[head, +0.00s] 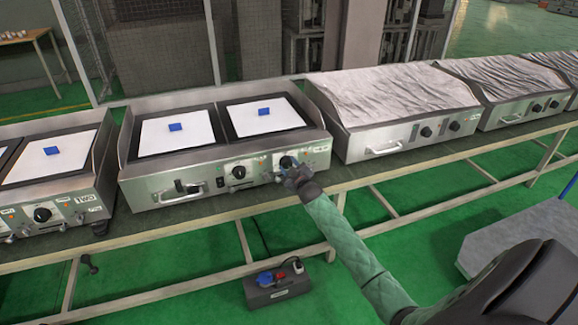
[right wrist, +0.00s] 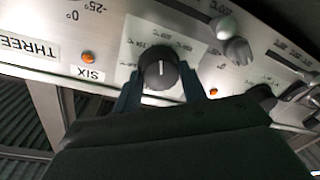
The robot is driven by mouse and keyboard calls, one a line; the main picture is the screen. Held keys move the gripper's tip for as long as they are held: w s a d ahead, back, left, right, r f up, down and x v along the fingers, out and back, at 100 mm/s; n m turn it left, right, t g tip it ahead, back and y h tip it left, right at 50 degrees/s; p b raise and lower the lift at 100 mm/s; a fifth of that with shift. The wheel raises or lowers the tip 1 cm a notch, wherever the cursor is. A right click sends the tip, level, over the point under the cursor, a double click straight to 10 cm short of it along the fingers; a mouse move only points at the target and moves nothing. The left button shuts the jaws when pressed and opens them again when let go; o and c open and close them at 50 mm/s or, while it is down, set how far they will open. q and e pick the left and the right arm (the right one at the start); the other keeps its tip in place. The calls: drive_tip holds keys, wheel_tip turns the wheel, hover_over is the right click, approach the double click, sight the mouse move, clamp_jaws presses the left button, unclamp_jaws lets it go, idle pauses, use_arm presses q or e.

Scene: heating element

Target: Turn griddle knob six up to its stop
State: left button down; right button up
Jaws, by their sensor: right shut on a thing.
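Knob six (right wrist: 159,74) is a round black knob with a white pointer line, on the steel front panel beside the "SIX" label (right wrist: 90,75). In the head view the knob (head: 287,161) is at the right end of the middle griddle's front (head: 170,188). My right gripper (right wrist: 160,92) has its two fingers on either side of the knob and is shut on it. In the head view my right gripper (head: 291,172) covers part of the panel around the knob. My left gripper is not in view.
Orange lamps (right wrist: 88,57) (right wrist: 213,91) flank the knob, and metal fittings (right wrist: 232,40) stick out nearby. Blue blocks (head: 264,111) lie on the white griddle plates. Covered griddles (head: 390,95) stand to the right. A grey box with sockets (head: 277,291) sits on the green floor under the bench.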

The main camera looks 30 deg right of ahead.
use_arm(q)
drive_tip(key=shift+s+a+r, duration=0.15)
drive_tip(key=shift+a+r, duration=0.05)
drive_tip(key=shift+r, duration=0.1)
use_arm(e)
drive_tip(key=shift+m, duration=0.9)
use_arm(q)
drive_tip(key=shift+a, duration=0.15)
use_arm(e)
drive_tip(key=shift+f, duration=0.1)
drive_tip(key=o, duration=1)
drive_tip(key=shift+c, duration=0.2)
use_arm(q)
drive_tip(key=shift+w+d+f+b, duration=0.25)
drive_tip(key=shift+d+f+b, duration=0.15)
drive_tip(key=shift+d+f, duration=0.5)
use_arm(e)
drive_tip(key=s+a, duration=0.1)
drive_tip(key=s, duration=0.6)
drive_tip(key=shift+s, duration=0.35)
